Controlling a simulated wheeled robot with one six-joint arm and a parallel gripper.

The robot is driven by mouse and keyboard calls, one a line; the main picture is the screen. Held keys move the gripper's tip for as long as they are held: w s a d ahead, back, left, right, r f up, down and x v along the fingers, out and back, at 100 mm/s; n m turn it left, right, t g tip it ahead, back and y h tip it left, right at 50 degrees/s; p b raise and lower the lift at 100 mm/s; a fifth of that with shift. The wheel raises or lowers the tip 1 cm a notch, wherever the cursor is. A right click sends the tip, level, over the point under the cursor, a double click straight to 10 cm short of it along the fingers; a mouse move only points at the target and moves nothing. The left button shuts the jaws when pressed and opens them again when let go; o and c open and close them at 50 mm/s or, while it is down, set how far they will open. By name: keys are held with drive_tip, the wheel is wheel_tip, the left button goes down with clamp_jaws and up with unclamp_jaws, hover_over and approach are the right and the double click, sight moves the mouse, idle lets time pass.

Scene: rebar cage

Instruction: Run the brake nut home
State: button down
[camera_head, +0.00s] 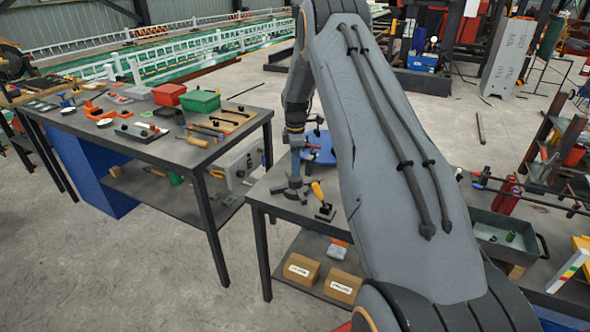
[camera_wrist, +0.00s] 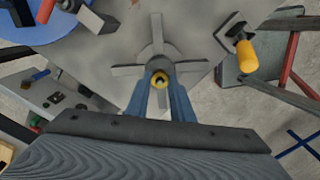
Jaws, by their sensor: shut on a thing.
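In the head view my gripper (camera_head: 294,178) points straight down at the cross-armed stand (camera_head: 283,192) near the bench corner. The nut is too small to make out there.
A blue disc (camera_wrist: 40,22) lies on the bench beside the stand. A yellow-handled tool (camera_wrist: 246,56) stands on the other side, close to the bench edge. A second bench (camera_head: 120,140) with bins and tools is at left. Bare floor (camera_head: 130,265) lies in front.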

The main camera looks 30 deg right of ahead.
drive_tip(key=m+b, duration=0.4)
drive_tip(key=m, duration=0.2)
drive_tip(key=m+b, duration=0.3)
drive_tip(key=m, duration=0.3)
drive_tip(key=shift+m, duration=0.4)
drive_tip(key=m+b, duration=0.2)
drive_tip(key=m, duration=0.4)
drive_tip(key=m+b, duration=0.1)
drive_tip(key=m, duration=0.6)
drive_tip(key=shift+m+b, duration=0.3)
drive_tip(key=shift+b, duration=0.1)
drive_tip(key=m, duration=0.3)
drive_tip(key=shift+m+b, duration=0.3)
drive_tip(key=m, duration=0.4)
drive_tip(key=shift+m+b, duration=0.3)
drive_tip(key=m, duration=0.4)
drive_tip(key=shift+r+m+b, duration=0.1)
drive_tip(key=shift+m+b, duration=0.35)
drive_tip(key=shift+m, duration=1.55)
